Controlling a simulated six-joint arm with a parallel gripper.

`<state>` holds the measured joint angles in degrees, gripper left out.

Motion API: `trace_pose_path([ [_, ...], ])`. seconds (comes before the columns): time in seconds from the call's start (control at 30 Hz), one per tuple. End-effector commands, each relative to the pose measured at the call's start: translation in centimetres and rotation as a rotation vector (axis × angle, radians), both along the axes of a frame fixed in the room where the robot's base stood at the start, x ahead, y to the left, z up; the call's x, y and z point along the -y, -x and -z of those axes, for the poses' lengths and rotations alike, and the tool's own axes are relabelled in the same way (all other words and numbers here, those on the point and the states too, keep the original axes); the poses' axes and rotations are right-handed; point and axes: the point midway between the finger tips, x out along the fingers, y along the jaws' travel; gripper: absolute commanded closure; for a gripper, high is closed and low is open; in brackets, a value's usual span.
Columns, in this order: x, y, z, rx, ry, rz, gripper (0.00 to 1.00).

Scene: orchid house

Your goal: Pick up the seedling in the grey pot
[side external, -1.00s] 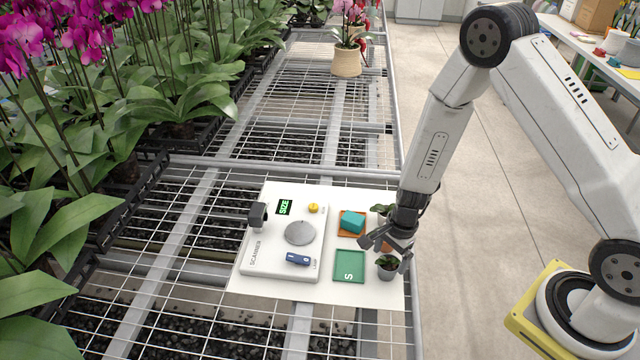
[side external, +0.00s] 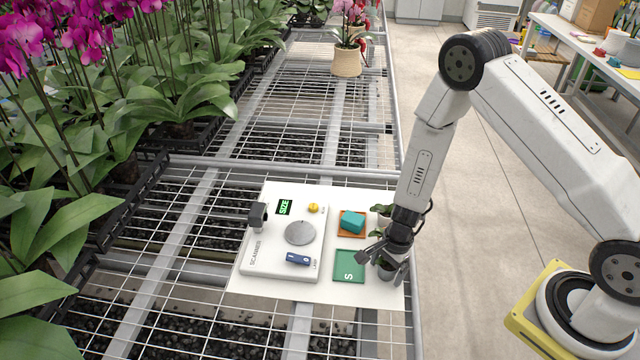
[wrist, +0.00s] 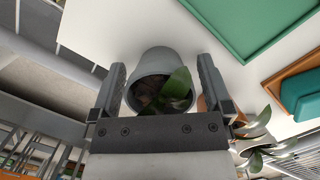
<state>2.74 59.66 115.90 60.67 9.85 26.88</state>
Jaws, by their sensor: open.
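The grey pot (side external: 386,274) with its small green seedling (wrist: 178,86) stands at the front right corner of the white board. My gripper (side external: 381,262) is open and low over it in the side view. In the wrist view the grey pot (wrist: 160,62) lies between the two fingers of my gripper (wrist: 161,82), with a visible gap on each side. The seedling's leaves show above dark soil, close to the gripper's palm. In the side view my gripper hides part of the pot and plant.
A green tray marked S (side external: 349,266) lies just left of the pot. A teal block (side external: 352,222) sits on an orange tray behind it. Another plant (side external: 383,210) stands behind my gripper. The scanner (side external: 290,236) fills the board's left.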

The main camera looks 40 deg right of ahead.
Motion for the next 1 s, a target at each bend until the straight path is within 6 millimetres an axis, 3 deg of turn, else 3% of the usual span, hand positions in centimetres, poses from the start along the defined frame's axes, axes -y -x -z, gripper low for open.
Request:
trace_pose_path([
  [0.2,0.0,0.0,-0.02,0.0,0.0,0.0,0.0],
  [0.47,0.01,0.0,-0.03,0.0,0.0,0.0,0.83],
  [0.5,0.0,-0.01,-0.03,0.0,0.0,0.0,0.86],
  [1.0,0.0,-0.08,-0.85,0.002,-0.001,0.0,0.86],
])
